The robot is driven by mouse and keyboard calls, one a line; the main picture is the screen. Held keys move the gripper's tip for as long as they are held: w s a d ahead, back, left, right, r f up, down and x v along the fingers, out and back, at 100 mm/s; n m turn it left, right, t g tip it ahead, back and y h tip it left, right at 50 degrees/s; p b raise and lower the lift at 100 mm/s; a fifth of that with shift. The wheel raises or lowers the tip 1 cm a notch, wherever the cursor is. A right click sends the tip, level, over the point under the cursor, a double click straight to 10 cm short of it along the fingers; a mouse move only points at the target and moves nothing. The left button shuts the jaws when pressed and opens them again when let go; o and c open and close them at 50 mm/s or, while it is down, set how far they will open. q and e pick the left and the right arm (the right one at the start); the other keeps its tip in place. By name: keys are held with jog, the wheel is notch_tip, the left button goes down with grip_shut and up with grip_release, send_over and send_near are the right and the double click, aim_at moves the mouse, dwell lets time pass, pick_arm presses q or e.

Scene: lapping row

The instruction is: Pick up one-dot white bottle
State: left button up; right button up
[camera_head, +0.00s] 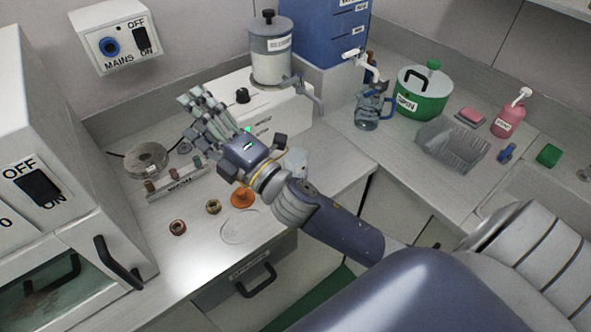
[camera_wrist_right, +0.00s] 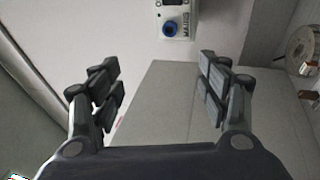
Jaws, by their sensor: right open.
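I cannot make out a white bottle with one dot in either view. A small pale object (camera_head: 296,161) shows just right of my right gripper's wrist, partly hidden by it. I cannot tell what it is. My right gripper (camera_head: 207,112) is open and empty above the left bench, its fingers pointing to the back left. It hides part of the bench and of the white machine behind it. In the right wrist view the open fingers (camera_wrist_right: 160,85) stand wide apart with nothing between them. My left gripper is in neither view.
A small rack (camera_head: 176,187), several rings and a clear disc (camera_head: 240,227) lie on the left bench. A lidded canister (camera_head: 271,50) stands behind. A green pot (camera_head: 423,92), a wire basket (camera_head: 452,144) and a pink pump bottle (camera_head: 508,118) stand at right.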

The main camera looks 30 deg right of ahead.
jog(key=s+a+r+n+g+y, duration=0.2)
jog(key=a+r+n+g+y, duration=0.15)
jog(key=a+n+y, duration=0.65)
jog(key=s+a+f+n+g+y, duration=0.1)
jog(key=s+a+f+n+g, duration=0.15)
jog(key=n+g, duration=1.05)
jog(key=n+g+h, duration=0.4)
jog(key=n+h, duration=1)
jog(key=h, duration=0.4)
send_over(296, 168)
jog(key=w+d, duration=0.2)
notch_tip(296, 168, down, 14)
notch_tip(296, 168, down, 5)
jog(key=shift+a+p, duration=0.1)
jog(key=shift+p, duration=0.35)
jog(key=shift+a+f+p, duration=0.1)
jog(key=shift+f+p, duration=0.25)
jog(key=shift+f, duration=0.25)
jog(key=f+p, duration=0.1)
jog(key=f, duration=0.3)
jog(key=shift+w+f, duration=0.2)
